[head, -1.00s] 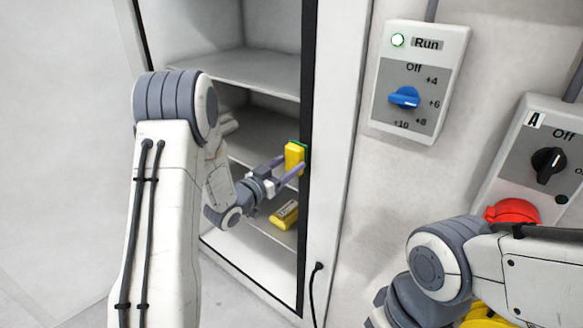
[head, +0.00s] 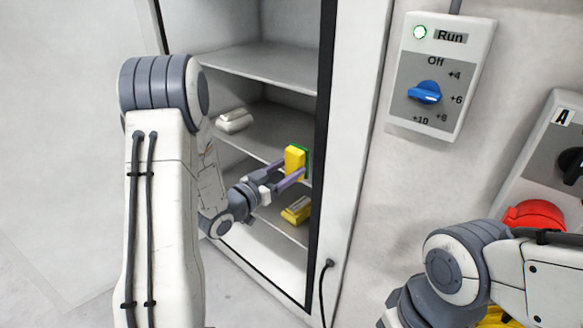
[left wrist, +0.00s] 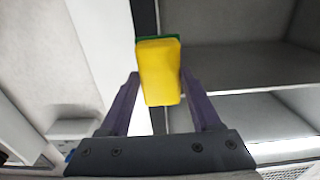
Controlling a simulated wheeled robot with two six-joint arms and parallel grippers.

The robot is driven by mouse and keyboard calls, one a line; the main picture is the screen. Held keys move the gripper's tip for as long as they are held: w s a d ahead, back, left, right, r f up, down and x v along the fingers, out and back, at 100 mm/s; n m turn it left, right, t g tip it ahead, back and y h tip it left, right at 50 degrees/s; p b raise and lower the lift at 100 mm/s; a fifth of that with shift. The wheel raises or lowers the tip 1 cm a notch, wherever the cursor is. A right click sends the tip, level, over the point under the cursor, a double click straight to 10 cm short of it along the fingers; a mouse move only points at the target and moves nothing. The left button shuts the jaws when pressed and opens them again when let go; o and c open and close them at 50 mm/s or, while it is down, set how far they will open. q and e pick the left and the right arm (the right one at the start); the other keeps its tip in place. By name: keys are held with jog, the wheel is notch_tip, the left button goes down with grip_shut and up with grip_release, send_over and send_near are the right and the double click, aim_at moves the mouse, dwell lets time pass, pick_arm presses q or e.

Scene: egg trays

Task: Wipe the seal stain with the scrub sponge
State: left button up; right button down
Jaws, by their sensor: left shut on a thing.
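My left gripper (head: 281,178) is shut on the scrub sponge (head: 294,160), a yellow block with a green scouring face turned toward the cabinet's right edge. In the left wrist view the sponge (left wrist: 159,75) sits between the purple fingers of the gripper (left wrist: 160,95), green side away from the camera. The black seal (head: 325,80) runs down the right edge of the cabinet opening. The sponge is close beside the seal; I cannot tell whether they touch. No stain can be made out on the seal. My right gripper is out of view; only its arm shows.
The open cabinet has grey shelves (head: 255,62). A white packet (head: 233,120) lies on a middle shelf and a yellow package (head: 297,210) on a lower one. To the right are a Run control box (head: 440,75) and a red knob (head: 534,215).

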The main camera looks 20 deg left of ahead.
pick_arm(q)
jog(key=shift+b+v, duration=0.35)
jog(key=shift+v, duration=1.2)
